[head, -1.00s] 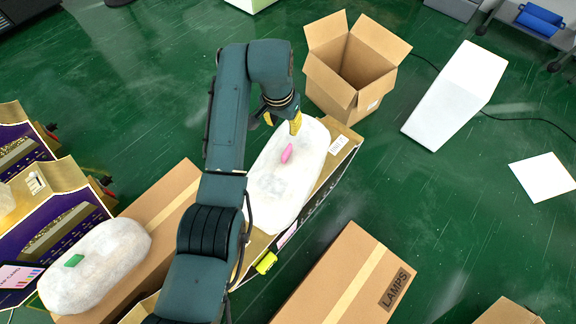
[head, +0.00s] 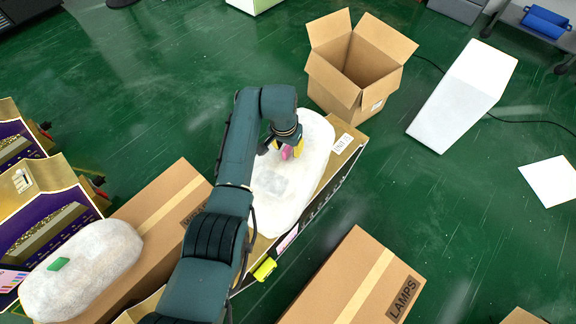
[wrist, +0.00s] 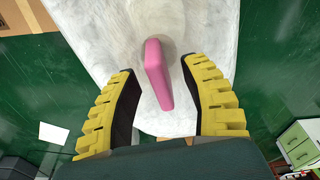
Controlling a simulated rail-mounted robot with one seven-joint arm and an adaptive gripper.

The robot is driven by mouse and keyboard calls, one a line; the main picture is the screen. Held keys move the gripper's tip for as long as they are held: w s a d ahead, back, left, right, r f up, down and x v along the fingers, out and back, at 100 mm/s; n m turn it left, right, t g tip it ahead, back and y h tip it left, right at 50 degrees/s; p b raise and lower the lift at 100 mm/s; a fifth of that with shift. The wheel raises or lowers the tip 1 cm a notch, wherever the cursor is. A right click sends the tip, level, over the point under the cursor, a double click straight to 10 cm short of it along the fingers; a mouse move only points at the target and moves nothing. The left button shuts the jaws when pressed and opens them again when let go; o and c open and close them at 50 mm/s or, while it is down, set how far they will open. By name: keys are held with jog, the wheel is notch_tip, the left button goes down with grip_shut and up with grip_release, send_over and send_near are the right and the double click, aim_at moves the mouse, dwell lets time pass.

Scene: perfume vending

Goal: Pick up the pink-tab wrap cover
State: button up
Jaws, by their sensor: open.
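The white wrap cover (head: 283,192) lies over the top of a long gold-edged unit in the head view. Its pink tab (wrist: 157,75) stands up from the white surface in the wrist view. My gripper (wrist: 166,110) is open, with its yellow-padded fingers on either side of the pink tab and a gap on both sides. In the head view my gripper (head: 287,150) is over the far part of the cover, and the pink tab is partly hidden behind a finger. Whether the fingertips touch the cover cannot be told.
A second white cover (head: 85,268) with a green tab (head: 58,264) lies at the lower left. An open cardboard box (head: 357,62) stands behind my gripper. A closed box marked LAMPS (head: 354,283) is at the front right.

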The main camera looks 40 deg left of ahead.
jog(key=shift+w+r, duration=0.1)
jog(key=shift+r, duration=0.05)
grip_shut()
dwell(0.4)
